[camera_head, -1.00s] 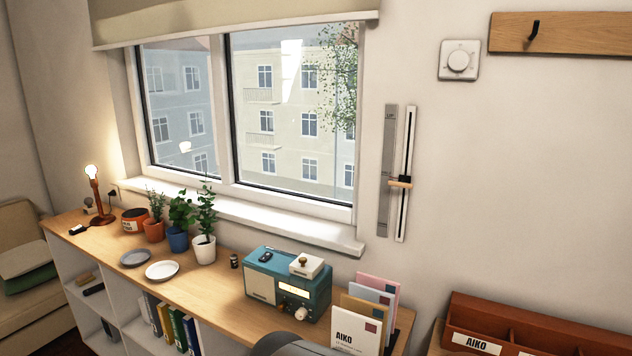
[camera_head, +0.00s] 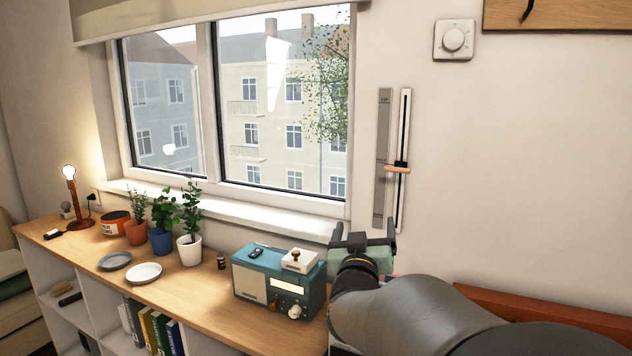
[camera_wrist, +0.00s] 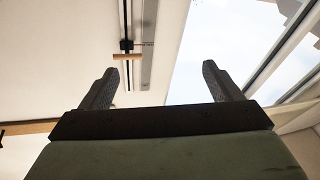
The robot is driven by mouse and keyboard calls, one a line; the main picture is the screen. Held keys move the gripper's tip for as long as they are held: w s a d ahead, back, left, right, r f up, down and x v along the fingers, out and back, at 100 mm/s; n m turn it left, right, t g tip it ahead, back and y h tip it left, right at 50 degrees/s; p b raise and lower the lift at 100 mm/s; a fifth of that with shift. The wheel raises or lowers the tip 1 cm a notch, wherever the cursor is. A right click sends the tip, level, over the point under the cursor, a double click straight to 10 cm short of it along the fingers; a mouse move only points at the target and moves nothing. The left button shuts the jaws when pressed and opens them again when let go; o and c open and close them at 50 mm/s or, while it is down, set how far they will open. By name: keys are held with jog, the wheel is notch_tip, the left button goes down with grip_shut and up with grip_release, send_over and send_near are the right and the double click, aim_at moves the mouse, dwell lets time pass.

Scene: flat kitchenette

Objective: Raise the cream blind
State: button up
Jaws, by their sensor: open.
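The cream blind (camera_head: 170,14) hangs across the top of the window, with most of the glass uncovered. Right of the window, a white vertical track (camera_head: 402,130) carries a black slider with a wooden handle (camera_head: 397,169), a little below mid-track. A grey strip (camera_head: 383,150), apparently marked UP near its top, runs beside it. My gripper (camera_head: 364,232) is open and empty, below and slightly left of the handle. In the wrist view its two fingers (camera_wrist: 158,80) are spread, and the wooden handle (camera_wrist: 127,57) shows beyond them, untouched, nearer the left finger.
The window sill (camera_head: 230,208) juts out left of my gripper. Below are a teal radio (camera_head: 262,275), potted plants (camera_head: 162,218), plates (camera_head: 143,273) and a lit lamp (camera_head: 72,195). A thermostat dial (camera_head: 453,40) and hook board (camera_head: 570,14) are higher right. The wall around the track is clear.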

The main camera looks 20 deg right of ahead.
aim_at(397, 169)
jog(key=w+d+r+h+p, duration=0.1)
jog(key=w+d+r, duration=0.2)
jog(key=d, duration=0.2)
jog(key=w+d+r+m+h+p, duration=0.1)
jog(key=w+d+r+p, duration=0.1)
jog(key=d, duration=0.3)
jog(key=w+d+r+h+p, duration=0.1)
jog(key=w+d+r, duration=0.3)
jog(key=shift+d+m+g+h, duration=0.3)
jog(key=shift+d+m, duration=0.1)
jog(key=c, duration=1.4)
notch_tip(397, 169, up, 16)
jog(key=p, duration=0.4)
jog(key=shift+a+f, duration=0.1)
jog(key=shift+f, duration=0.05)
jog(key=o, duration=1.3)
jog(key=shift+o, duration=0.5)
